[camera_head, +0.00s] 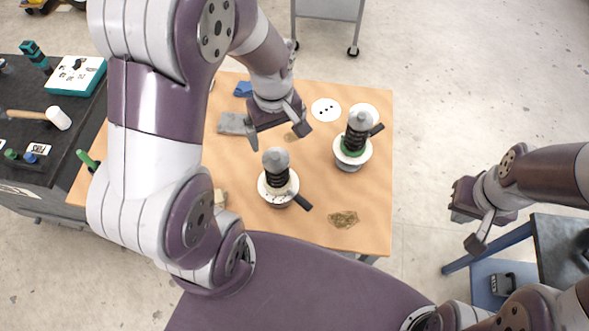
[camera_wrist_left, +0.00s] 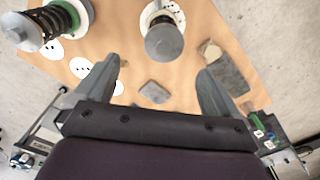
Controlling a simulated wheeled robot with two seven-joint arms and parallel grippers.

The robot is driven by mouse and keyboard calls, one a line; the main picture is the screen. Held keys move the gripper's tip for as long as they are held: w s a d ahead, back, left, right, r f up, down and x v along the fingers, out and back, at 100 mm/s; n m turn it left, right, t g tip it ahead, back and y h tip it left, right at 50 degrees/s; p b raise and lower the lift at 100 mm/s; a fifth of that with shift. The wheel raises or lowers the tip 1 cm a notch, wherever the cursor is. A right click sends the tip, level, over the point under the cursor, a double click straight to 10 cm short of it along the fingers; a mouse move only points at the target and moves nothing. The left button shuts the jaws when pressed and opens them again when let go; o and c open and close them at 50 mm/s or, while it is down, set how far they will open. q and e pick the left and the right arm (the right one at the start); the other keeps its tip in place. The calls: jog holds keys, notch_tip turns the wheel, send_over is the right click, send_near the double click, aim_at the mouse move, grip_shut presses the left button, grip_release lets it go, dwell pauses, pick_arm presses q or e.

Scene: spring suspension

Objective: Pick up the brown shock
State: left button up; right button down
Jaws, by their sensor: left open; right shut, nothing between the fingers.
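Two shocks with black springs and grey caps stand upright on the wooden table. The nearer shock (camera_head: 277,171) has a pale, faintly brownish lower ring on a white seat; it is also at the top middle of the left wrist view (camera_wrist_left: 164,40). The other shock (camera_head: 357,133) has a green lower ring; it is also at the top left of the left wrist view (camera_wrist_left: 48,24). My left gripper (camera_head: 277,124) is open and empty, above the table behind the nearer shock. My right gripper (camera_head: 474,241) is shut and empty, right of the table.
The wooden table (camera_head: 376,205) also holds white discs (camera_head: 326,109), a grey block (camera_head: 232,124) and a brownish flat patch (camera_head: 343,219). A black bench (camera_head: 72,165) with a mallet (camera_head: 58,118) stands left. A dark-topped stand (camera_head: 556,255) is at the right.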

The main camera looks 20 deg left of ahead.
aim_at(276, 161)
pick_arm(q)
jog(key=f, duration=0.2)
jog(key=s+a+f, duration=0.1)
jog(key=shift+f+p, duration=0.3)
jog(key=f, duration=0.2)
jog(key=w+d+f, duration=0.1)
jog(key=f, duration=0.1)
jog(key=shift+p, duration=0.3)
jog(key=f, duration=0.1)
jog(key=f+p, duration=0.1)
jog(key=f, duration=0.2)
jog(key=shift+s+a, duration=0.35)
jog(key=shift+s, duration=0.05)
jog(key=shift+f, duration=0.35)
jog(key=shift+w+d, duration=0.1)
jog(key=shift+w, duration=0.1)
jog(key=c, duration=1.4)
grip_shut()
pick_arm(e)
notch_tip(276, 161, up, 3)
jog(key=shift+a+f, duration=0.15)
jog(key=shift+f, duration=0.05)
